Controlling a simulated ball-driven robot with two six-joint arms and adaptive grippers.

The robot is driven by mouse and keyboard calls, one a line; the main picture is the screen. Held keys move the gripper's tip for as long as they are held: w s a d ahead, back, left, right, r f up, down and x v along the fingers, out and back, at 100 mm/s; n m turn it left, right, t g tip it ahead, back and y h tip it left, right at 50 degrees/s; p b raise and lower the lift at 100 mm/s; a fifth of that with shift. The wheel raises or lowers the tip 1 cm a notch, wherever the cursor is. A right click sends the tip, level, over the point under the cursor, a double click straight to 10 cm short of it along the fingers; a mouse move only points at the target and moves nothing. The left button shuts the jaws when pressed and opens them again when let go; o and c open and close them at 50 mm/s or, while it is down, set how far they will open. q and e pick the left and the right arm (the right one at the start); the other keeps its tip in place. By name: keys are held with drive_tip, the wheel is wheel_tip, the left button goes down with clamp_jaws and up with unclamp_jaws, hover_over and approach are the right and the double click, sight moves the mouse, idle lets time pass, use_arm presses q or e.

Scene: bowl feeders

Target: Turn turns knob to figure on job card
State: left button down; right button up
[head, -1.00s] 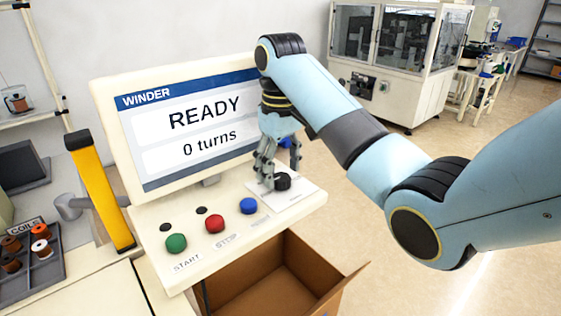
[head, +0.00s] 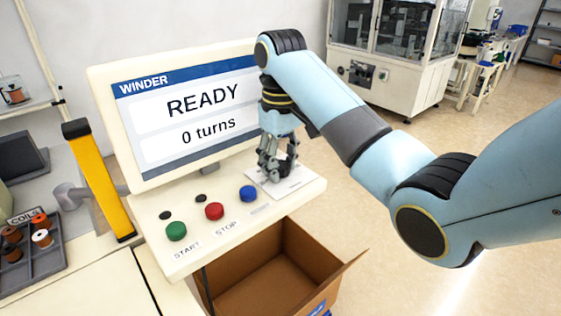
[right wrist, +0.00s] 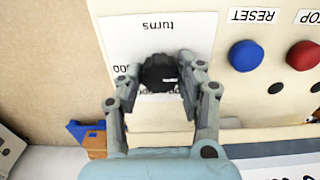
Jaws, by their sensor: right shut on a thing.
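The turns knob (right wrist: 159,73) is a black, ribbed knob on a white plate (right wrist: 190,30) lettered "turns", upside down in the right wrist view. Part of a number shows beside it; the fingers cover the rest. My right gripper (head: 274,168) reaches down over the right end of the panel and is shut on the knob, one finger on each side. In the head view the fingers mostly hide the knob. The winder screen (head: 190,148) reads "READY" and "0 turns". I cannot make out a job card. My left gripper is not in view.
Green start (head: 176,231), red stop (head: 214,211) and blue reset (head: 248,193) buttons line the panel (head: 195,256) left of the knob. An open cardboard box (head: 270,280) stands below. A yellow post (head: 100,185) and coil tray (head: 45,260) are at left.

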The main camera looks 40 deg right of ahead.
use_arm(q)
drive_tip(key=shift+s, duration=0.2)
use_arm(e)
drive_tip(key=shift+m, duration=1.3)
drive_tip(key=m, duration=0.4)
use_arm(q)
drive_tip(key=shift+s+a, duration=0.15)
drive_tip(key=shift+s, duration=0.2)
use_arm(e)
drive_tip(key=shift+m, duration=2.5)
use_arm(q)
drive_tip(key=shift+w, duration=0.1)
use_arm(e)
drive_tip(key=o, duration=1.2)
drive_tip(key=shift+c, duration=0.2)
